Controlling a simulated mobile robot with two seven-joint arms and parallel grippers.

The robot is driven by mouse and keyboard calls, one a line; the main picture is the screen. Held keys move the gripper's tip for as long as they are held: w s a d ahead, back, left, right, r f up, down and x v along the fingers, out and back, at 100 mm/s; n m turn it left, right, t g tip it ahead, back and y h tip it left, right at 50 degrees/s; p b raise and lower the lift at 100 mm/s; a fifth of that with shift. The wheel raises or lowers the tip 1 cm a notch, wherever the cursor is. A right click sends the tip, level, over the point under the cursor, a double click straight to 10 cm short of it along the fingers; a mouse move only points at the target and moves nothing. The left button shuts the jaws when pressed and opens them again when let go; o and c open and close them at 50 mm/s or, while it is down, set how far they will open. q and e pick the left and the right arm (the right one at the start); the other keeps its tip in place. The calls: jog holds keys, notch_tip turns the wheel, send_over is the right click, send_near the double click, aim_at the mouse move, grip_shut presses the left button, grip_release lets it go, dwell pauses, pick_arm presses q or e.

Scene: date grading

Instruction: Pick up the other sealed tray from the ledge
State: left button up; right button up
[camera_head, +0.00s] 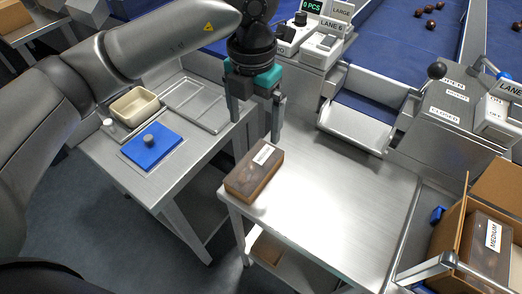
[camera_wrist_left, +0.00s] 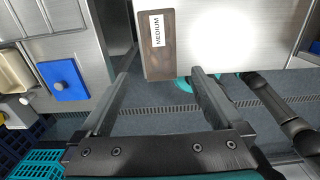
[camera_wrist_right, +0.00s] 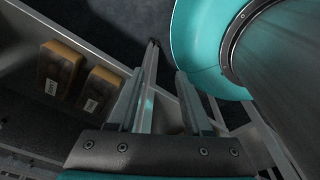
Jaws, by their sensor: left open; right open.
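A sealed tray (camera_head: 245,183) with a brown body and a white MEDIUM label lies on the near left corner of the steel table (camera_head: 330,190). It also shows in the left wrist view (camera_wrist_left: 158,64), ahead of the fingers. My left gripper (camera_head: 255,128) is open and empty, above and behind this tray, apart from it. A second MEDIUM tray (camera_head: 485,262) sits in an open carton (camera_head: 447,240) at right. The right wrist view shows two labelled brown trays (camera_wrist_right: 60,66) (camera_wrist_right: 102,84) side by side on a shelf. My right gripper (camera_wrist_right: 160,76) is open and empty to their right.
A side table at left holds a blue lidded block (camera_head: 152,152), a cream bowl (camera_head: 135,106) and a steel tray (camera_head: 195,104). A metal chute (camera_head: 355,128) and lane panels stand behind the steel table. The middle of the steel table is clear.

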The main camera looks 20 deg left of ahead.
pick_arm(q)
jog(key=f, duration=0.4)
jog(key=shift+s+f, duration=0.25)
jog(key=shift+f, duration=0.1)
jog(key=b, duration=0.1)
send_over(255, 165)
jog(key=f, duration=0.4)
jog(key=shift+s+f, duration=0.2)
jog(key=shift+f, duration=0.4)
jog(key=f, duration=0.5)
jog(key=shift+w+f+b, duration=0.1)
jog(key=shift+w+b, duration=0.1)
jog(key=shift+b, duration=0.15)
pick_arm(e)
jog(key=s+f, duration=0.2)
jog(key=s, duration=0.1)
jog(key=shift+s, duration=0.15)
pick_arm(q)
jog(key=c, duration=1.2)
pick_arm(e)
jog(key=shift+s+g, duration=0.2)
jog(key=shift+g, duration=0.1)
